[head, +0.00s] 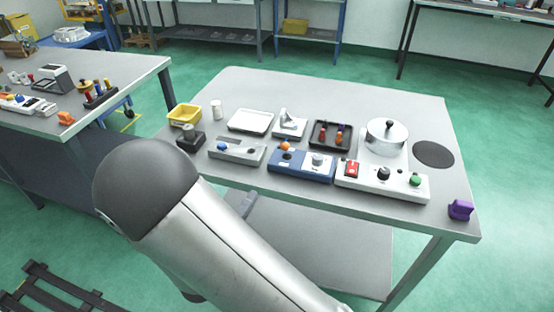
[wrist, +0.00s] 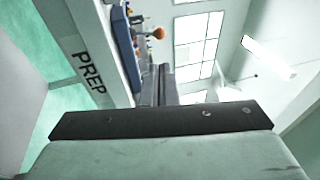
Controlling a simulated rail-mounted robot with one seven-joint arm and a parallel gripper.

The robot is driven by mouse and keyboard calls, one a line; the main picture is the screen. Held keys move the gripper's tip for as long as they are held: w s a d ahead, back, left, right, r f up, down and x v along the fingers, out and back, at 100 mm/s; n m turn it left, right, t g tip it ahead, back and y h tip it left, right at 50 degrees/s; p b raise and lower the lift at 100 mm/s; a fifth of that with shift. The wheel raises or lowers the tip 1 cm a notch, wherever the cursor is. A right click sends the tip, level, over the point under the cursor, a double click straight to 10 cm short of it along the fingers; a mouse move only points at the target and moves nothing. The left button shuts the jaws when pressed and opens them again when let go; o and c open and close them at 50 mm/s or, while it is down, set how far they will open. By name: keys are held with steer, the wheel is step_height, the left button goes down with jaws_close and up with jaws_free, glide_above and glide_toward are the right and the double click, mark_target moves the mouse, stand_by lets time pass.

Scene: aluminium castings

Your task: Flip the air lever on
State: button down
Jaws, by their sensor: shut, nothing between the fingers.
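A blue box (head: 290,166) stands near the front edge of the table, with an orange ball-topped lever (head: 285,146) at its left and a white dial (head: 318,159) at its right. No label on the lever is readable. In the wrist view, the orange ball (wrist: 158,33) shows beyond my fingertips, near the blue box's side (wrist: 122,45). My gripper (wrist: 160,70) is shut and empty, in front of the table edge, apart from the ball.
A grey unit with a blue knob (head: 222,147) stands left of the blue box. A white panel (head: 400,184) with red switch, black knob and green button stands right, before a metal pot (head: 386,136). The table's front edge (wrist: 92,45) reads PREP.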

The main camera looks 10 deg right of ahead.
mark_target(286, 150)
steer(key=p+x, duration=0.1)
steer(key=x, duration=1.3)
steer(key=shift+d, duration=0.2)
steer(key=shift+a, duration=0.15)
